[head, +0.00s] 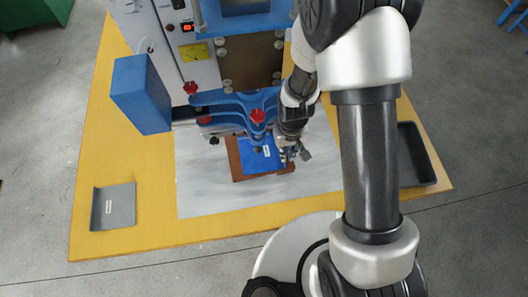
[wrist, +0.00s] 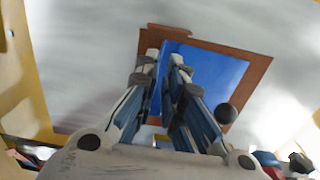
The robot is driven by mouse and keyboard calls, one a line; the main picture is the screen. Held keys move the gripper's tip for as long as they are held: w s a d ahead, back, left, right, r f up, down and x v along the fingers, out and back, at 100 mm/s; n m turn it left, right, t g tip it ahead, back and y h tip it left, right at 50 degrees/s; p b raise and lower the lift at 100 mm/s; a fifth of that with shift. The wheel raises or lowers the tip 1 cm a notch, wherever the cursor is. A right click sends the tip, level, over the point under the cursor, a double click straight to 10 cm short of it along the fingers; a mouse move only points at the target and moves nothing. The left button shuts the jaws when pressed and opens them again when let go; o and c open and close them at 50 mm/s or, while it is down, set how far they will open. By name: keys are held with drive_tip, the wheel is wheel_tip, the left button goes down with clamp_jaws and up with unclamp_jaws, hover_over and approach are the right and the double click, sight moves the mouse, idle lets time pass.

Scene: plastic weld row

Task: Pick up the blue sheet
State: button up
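The blue sheet (head: 262,158) lies on a brown board (head: 236,160), with a small white label on it. In the wrist view the blue sheet (wrist: 218,76) shows within the brown frame-like edge of the board (wrist: 258,72). My gripper (head: 290,154) is at the sheet's right side in the head view and covers part of it. In the wrist view my gripper (wrist: 164,54) has its fingertips close together with a narrow gap, over one edge of the sheet. I see nothing held between them. Whether the tips touch the sheet is unclear.
A blue-and-white machine (head: 238,105) with blue arms and red knobs stands just behind the board. A dark tray (head: 428,165) is at the right. The pale mat around the board is mostly clear.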

drive_tip(key=f+b, duration=0.2)
drive_tip(key=f, duration=0.4)
drive_tip(key=shift+s+f, duration=0.2)
drive_tip(key=shift+r, duration=0.1)
clamp_jaws()
drive_tip(key=shift+r, duration=0.1)
